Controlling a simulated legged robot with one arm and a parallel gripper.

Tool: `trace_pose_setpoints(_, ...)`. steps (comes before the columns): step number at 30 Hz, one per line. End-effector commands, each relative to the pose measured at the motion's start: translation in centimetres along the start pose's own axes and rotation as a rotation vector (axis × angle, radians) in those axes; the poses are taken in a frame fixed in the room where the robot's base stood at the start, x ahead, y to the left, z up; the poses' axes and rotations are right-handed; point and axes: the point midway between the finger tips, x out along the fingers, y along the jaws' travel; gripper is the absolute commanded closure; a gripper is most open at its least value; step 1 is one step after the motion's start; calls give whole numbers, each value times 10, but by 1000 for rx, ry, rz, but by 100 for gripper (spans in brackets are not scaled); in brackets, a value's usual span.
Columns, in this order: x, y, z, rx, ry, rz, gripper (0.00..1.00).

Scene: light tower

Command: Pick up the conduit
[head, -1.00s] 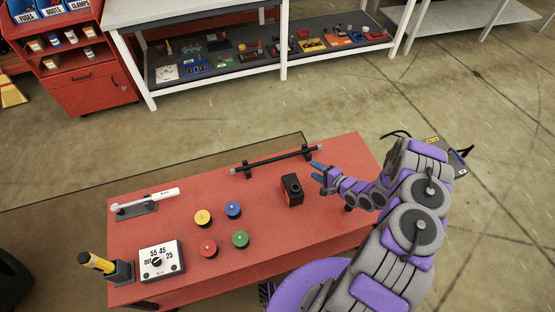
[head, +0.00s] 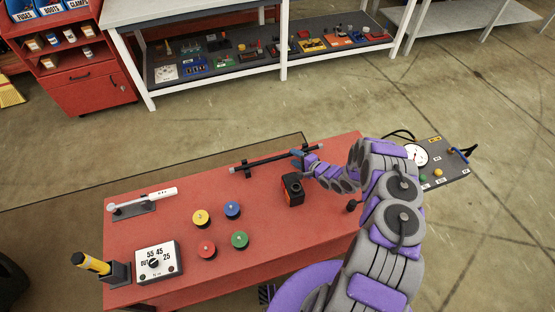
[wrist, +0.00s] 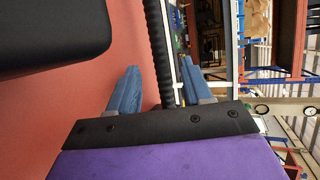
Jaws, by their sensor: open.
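The conduit (head: 268,161) is a dark rod with light ends, lying on two small black supports at the far edge of the red table (head: 160,235). My gripper (head: 298,156) is at the right part of the conduit. In the wrist view the conduit (wrist: 160,50) runs upright in the picture, between the two blue fingers of my gripper (wrist: 158,88). The fingers stand apart, one on each side of it, with gaps showing. Whether the rod lies fully at fingertip depth I cannot tell.
A black box (head: 292,190) stands on the table just in front of my gripper; a large dark block (wrist: 50,35) fills the wrist view's upper left. Colored buttons (head: 232,209), a dial box (head: 158,262) and a white-handled tool (head: 145,202) are further left.

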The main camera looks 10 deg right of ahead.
Motion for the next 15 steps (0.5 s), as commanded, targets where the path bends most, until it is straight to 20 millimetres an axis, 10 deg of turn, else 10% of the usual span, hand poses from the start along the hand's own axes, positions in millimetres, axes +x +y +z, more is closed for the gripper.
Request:
trace_pose_setpoints(9,11,0,0,0,0,1,51)
trace_pose_setpoints(15,11,0,0,0,0,1,70)
